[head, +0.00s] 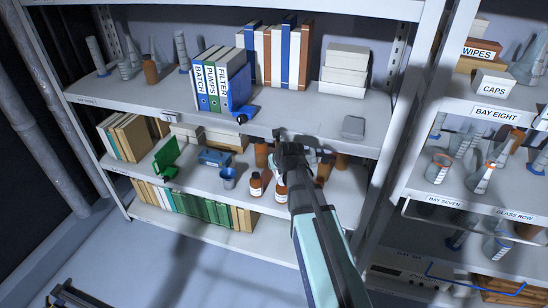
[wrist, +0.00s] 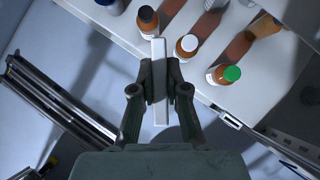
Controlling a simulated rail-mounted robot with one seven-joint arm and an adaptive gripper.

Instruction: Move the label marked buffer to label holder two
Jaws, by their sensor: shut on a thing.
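My gripper (wrist: 159,85) is shut on a narrow white strip, the label (wrist: 159,52), in the wrist view. The label stands out past both sides of the fingertips. No writing on it can be read, so I cannot tell whether it says buffer. In the head view my gripper (head: 291,152) is in front of the middle shelves, and its fingertips and the label are hidden there. I cannot make out a holder marked two in either view.
Brown bottles (head: 256,184) stand near the front of the middle shelf (head: 205,192). In the wrist view a white-capped bottle (wrist: 187,46) and a green-capped bottle (wrist: 226,74) are close to the label. Binders (head: 213,82) stand above. A glassware rack (head: 495,112) is at the right.

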